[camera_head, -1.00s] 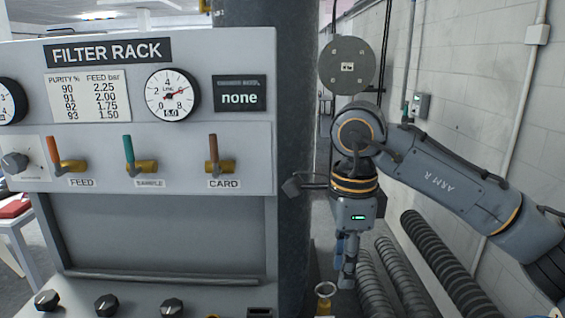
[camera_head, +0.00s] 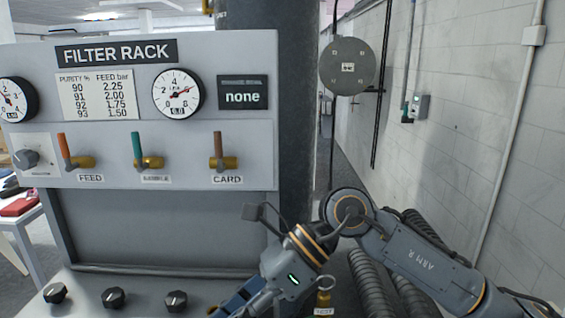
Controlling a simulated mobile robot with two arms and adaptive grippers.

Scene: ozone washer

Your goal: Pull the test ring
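A brass fitting (camera_head: 323,299) with a partly cut-off tag that seems to read TEST shows at the bottom edge, right of the panel's lower ledge. My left gripper is not in view.
The filter rack (camera_head: 140,100) carries gauges, a display reading none (camera_head: 243,94) and FEED, SAMPLE and CARD levers. Black knobs (camera_head: 114,298) line its ledge. A dark column (camera_head: 298,120) stands behind. Ribbed hoses (camera_head: 370,285) lie right of the fitting, beneath my arm.

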